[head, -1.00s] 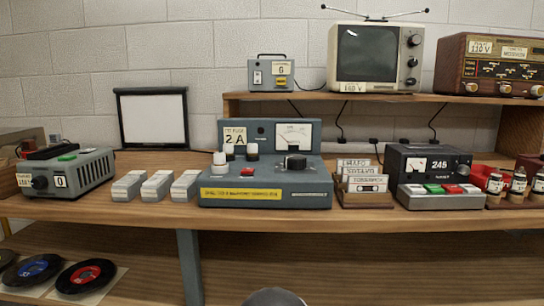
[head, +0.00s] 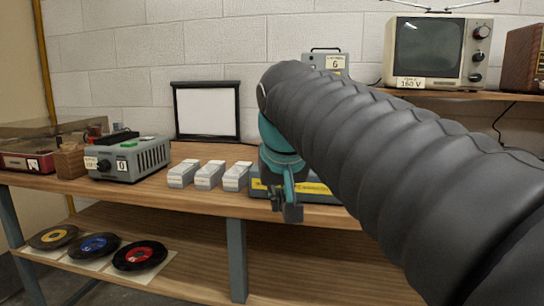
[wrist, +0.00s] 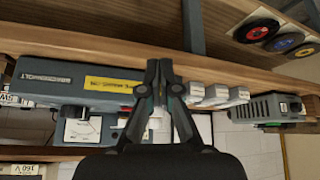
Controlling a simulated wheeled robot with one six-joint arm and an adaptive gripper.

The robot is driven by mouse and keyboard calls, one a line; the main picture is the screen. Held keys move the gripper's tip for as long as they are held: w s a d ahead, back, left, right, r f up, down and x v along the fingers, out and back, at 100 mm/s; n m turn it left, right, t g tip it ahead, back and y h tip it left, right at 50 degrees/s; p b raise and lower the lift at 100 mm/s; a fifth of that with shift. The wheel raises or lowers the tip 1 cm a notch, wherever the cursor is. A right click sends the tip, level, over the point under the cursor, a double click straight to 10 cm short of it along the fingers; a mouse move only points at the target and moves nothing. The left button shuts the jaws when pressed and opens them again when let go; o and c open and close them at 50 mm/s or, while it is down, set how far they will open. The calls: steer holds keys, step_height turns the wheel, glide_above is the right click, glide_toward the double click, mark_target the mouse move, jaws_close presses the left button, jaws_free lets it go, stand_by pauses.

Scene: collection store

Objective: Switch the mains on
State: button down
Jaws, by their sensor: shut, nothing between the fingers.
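The blue-grey bench unit (head: 322,188) stands on the bench, mostly hidden behind my arm in the head view. In the wrist view its front (wrist: 50,78) shows inverted, with a yellow strip and a meter. My gripper (head: 285,208) is shut and empty, in front of the bench unit's left end. In the wrist view its fingertips (wrist: 159,68) are together; contact with the unit is unclear.
Several light grey blocks (head: 208,175) sit left of the bench unit. Further left is a grey box with a dial (head: 140,160). A television (head: 428,50) stands on the upper shelf. Records (head: 97,246) lie on the lower shelf. The space before the bench looks clear.

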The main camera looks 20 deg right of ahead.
steer(key=w+d+r+m, duration=0.1)
steer(key=w+d+r, duration=0.1)
steer(key=r, duration=0.3)
steer(key=w+d+r+m+h, duration=0.1)
steer(key=w+d+r, duration=0.2)
steer(key=w+r, duration=0.1)
steer(key=w+d+r+m+h, duration=0.1)
steer(key=w+d+r+m, duration=0.1)
steer(key=r, duration=0.4)
steer(key=shift+w+d+r+b, duration=0.3)
steer(key=shift+w+b, duration=0.1)
steer(key=shift+w, duration=0.15)
steer(key=b+x, duration=0.2)
steer(key=x, duration=0.8)
steer(key=shift+d+b, duration=0.1)
steer(key=shift+b, duration=0.3)
step_height(320, 180, down, 3)
steer(key=shift+s+b, duration=0.2)
steer(key=shift+b, duration=0.5)
steer(key=shift+f, duration=0.4)
steer(key=shift+f, duration=0.1)
